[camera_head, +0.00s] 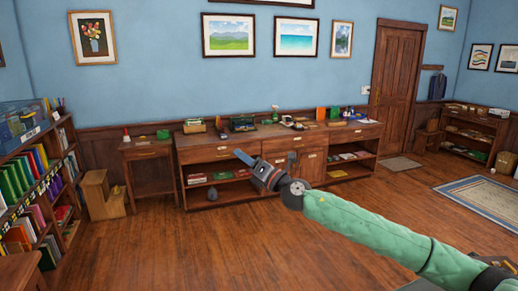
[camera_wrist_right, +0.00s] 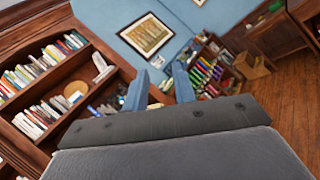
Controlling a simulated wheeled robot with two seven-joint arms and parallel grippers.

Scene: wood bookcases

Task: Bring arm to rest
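My right arm (camera_head: 378,226), in a green sleeve, reaches in from the lower right of the head view and is stretched out toward the middle of the room. My right gripper (camera_head: 243,157) is at its far end, in front of the long wooden sideboard (camera_head: 222,156) in the picture. In the right wrist view the two blue fingers of the gripper (camera_wrist_right: 160,88) stand apart with nothing between them. I see no contact with furniture. My left arm and left gripper do not show.
A door (camera_head: 397,66) and a patterned rug (camera_head: 484,197) are at the right. The wood floor (camera_head: 235,240) in between is clear.

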